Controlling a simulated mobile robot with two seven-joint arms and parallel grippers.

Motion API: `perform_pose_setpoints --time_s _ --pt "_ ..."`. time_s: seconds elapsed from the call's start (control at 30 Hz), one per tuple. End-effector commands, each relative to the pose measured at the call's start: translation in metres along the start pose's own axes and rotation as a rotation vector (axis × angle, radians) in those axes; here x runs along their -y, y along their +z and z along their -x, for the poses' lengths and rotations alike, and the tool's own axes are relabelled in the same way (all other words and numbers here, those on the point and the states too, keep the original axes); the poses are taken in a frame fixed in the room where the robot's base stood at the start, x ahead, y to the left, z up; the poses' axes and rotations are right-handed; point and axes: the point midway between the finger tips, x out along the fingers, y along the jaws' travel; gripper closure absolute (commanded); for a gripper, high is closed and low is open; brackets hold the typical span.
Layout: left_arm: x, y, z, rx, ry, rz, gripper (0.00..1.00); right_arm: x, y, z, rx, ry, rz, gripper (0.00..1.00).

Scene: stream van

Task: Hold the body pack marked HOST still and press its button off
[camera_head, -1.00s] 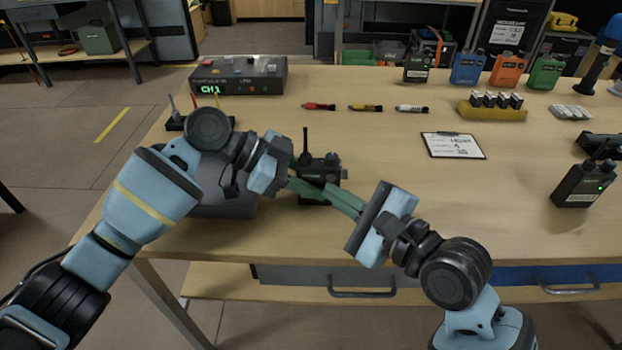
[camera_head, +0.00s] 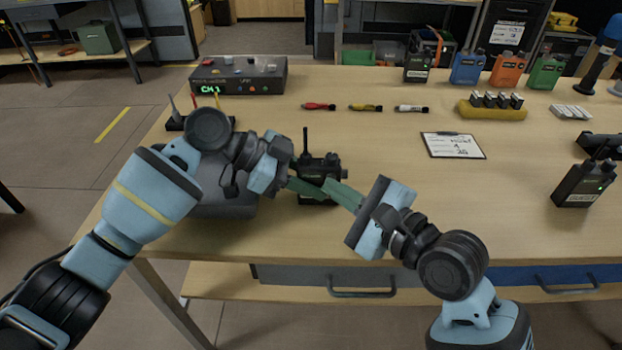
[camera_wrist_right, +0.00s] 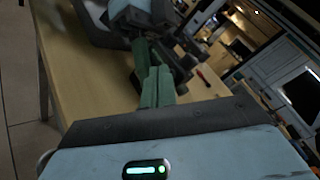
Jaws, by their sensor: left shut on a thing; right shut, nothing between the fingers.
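A small black body pack (camera_head: 318,168) with an upright antenna stands near the table's left front. My left gripper (camera_head: 308,187) is shut on it, with its green fingers against the pack's near side. The pack's marking cannot be read, and its button and lower part are partly hidden by fingers. My right gripper (camera_head: 332,188) is shut and empty, its fingertips close to the pack's right front; I cannot tell whether they touch. In the right wrist view its shut fingers (camera_wrist_right: 156,88) point toward my left gripper and the dark pack.
Another black pack (camera_head: 583,185) with a green light stands at the table's right. A receiver box (camera_head: 238,77) showing CH1 is at the back left.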

Motion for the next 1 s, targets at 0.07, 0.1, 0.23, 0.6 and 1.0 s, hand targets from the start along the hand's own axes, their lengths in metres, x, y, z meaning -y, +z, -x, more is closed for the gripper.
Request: perform_pose_setpoints --time_s 0.07,0.1,0.23,0.6,1.0 --pt "0.000 0.000 0.000 0.000 0.000 0.000 0.94 0.000 0.000 0.000 0.000 0.000 0.000 1.00" --pt "0.000 0.000 0.000 0.000 0.000 0.000 0.94 0.000 0.000 0.000 0.000 0.000 0.000 1.00" --pt "0.000 0.000 0.000 0.000 0.000 -0.001 0.94 -0.001 0.001 0.001 0.000 -0.001 -0.001 1.00" --pt "0.000 0.000 0.000 0.000 0.000 0.000 0.94 -0.006 0.006 0.009 0.000 0.000 0.000 1.00" --pt "0.000 0.000 0.000 0.000 0.000 0.000 0.94 -0.014 0.014 0.019 0.001 0.000 -0.001 1.00"
